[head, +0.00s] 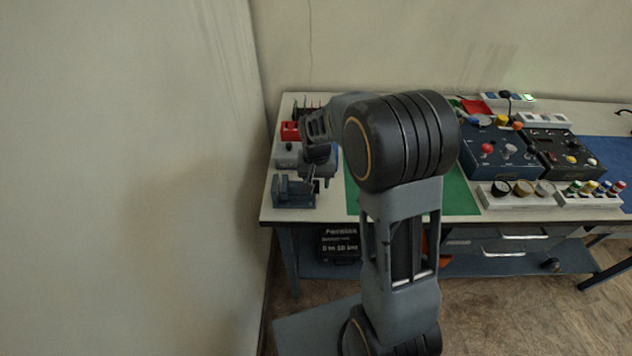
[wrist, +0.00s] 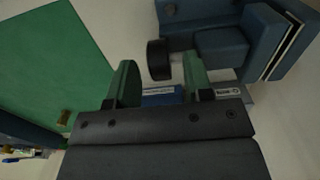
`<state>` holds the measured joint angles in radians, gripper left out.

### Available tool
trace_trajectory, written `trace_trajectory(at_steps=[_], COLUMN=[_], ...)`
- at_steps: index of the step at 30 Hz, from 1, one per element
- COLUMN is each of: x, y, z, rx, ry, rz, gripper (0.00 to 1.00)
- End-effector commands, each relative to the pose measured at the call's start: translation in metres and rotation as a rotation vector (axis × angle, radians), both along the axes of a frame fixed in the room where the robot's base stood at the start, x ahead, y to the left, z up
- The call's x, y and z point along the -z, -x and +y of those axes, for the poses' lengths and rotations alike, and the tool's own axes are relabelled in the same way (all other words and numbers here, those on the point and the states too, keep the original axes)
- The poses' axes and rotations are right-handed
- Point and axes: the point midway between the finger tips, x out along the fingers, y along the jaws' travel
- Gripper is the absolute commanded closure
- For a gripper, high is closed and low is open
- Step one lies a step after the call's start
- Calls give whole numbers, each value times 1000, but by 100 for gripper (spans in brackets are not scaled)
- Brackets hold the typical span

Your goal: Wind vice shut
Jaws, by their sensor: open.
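The blue vice (head: 293,193) stands at the left front corner of the white-topped bench. In the wrist view its blue body (wrist: 222,44) fills the upper right, with pale-edged jaw faces at the far right. A black round knob (wrist: 155,59) projects from the vice's side. My gripper (wrist: 159,66) is open, its two greenish fingers on either side of the knob in the picture. I cannot tell whether they touch it. In the head view my gripper (head: 312,184) is beside the vice, partly hidden by my own arm.
A green mat (head: 459,192) lies right of the vice; it also fills the wrist view's left. A red block (head: 290,131) stands behind the vice. Blue and dark control boxes (head: 497,148) with coloured knobs stand to the right. A wall (head: 140,170) rises close on the left.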

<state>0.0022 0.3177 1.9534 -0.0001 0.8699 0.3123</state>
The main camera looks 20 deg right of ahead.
Motion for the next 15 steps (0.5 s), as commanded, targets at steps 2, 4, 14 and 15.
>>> trace_trajectory(at_steps=[2, 4, 14, 15], x=[4, 6, 8, 8], y=[0, 0, 0, 0], z=[0, 0, 0, 0], rx=[0, 0, -1, -1], ry=[-1, 0, 0, 0], rz=[2, 1, 0, 0], gripper=[53, 53, 55, 59])
